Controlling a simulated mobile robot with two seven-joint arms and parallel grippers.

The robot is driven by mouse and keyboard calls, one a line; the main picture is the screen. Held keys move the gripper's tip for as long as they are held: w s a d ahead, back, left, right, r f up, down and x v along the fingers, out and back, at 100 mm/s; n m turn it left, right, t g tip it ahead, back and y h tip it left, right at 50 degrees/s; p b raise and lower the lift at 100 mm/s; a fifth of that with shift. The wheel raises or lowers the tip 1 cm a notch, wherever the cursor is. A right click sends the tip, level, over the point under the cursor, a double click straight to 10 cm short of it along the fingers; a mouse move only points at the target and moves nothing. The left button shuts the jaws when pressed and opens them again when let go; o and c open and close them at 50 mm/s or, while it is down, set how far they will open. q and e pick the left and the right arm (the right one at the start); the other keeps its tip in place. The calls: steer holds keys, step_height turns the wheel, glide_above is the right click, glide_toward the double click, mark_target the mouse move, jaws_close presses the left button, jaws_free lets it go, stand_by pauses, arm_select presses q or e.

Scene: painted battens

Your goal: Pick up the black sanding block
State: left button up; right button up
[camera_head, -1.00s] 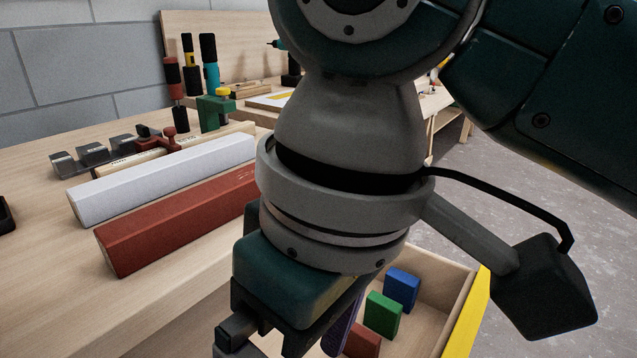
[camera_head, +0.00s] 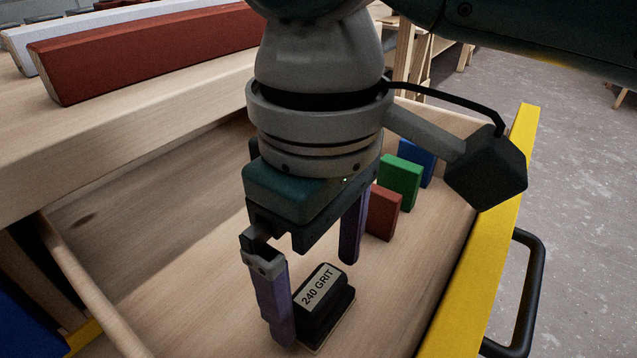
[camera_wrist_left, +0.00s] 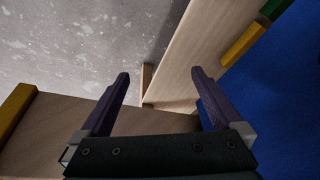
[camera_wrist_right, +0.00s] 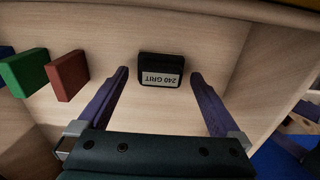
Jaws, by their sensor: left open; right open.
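The black sanding block (camera_head: 323,302) has a pale label reading "240 GRIT" and lies on the floor of an open wooden drawer. My right gripper (camera_head: 315,300) is open and empty, reaching down into the drawer, with one finger in front of the block's left side in the head view. In the right wrist view the block (camera_wrist_right: 161,70) sits ahead of and between the spread fingers of the right gripper (camera_wrist_right: 160,80), with no contact visible. My left gripper (camera_wrist_left: 160,82) is open and empty in the left wrist view; it is outside the head view.
Red (camera_head: 384,212), green (camera_head: 400,182) and blue (camera_head: 418,160) blocks stand along the drawer's far side. The drawer has a yellow front (camera_head: 470,260) with a black handle (camera_head: 519,300). A red batten (camera_head: 140,52) and a white batten (camera_head: 25,45) lie on the bench above.

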step_height(320, 180, down, 3)
steer(key=shift+r+b, duration=0.1)
steer(key=shift+b, duration=0.2)
steer(key=shift+r, duration=0.1)
steer(key=shift+c, duration=0.4)
steer(key=c, duration=1.2)
